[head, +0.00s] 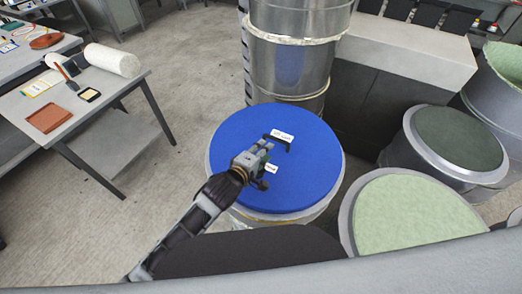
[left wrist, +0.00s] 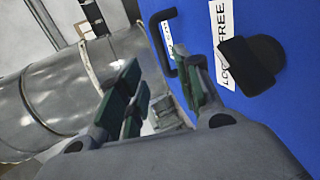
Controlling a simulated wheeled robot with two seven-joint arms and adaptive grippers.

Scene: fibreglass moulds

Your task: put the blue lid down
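The blue lid (head: 300,185) is a round disc lying on top of a metal drum. It has a black handle (head: 277,143) with a white label beside it. My left gripper (head: 263,170) is over the middle of the lid, near the handle. In the left wrist view, the gripper's green-padded fingers (left wrist: 155,85) stand apart with nothing gripped between them. The handle (left wrist: 157,42) shows just past the fingertips, and a black knob (left wrist: 252,66) lies over the label on the lid (left wrist: 292,25). I cannot tell whether a finger touches the lid. My right gripper is not in view.
A tall metal drum stack (head: 295,65) stands right behind the lid. Drums with a pale green top (head: 415,212) and a dark green top (head: 458,137) stand to the right. A work table (head: 100,110) with tools is at the left, with open floor between.

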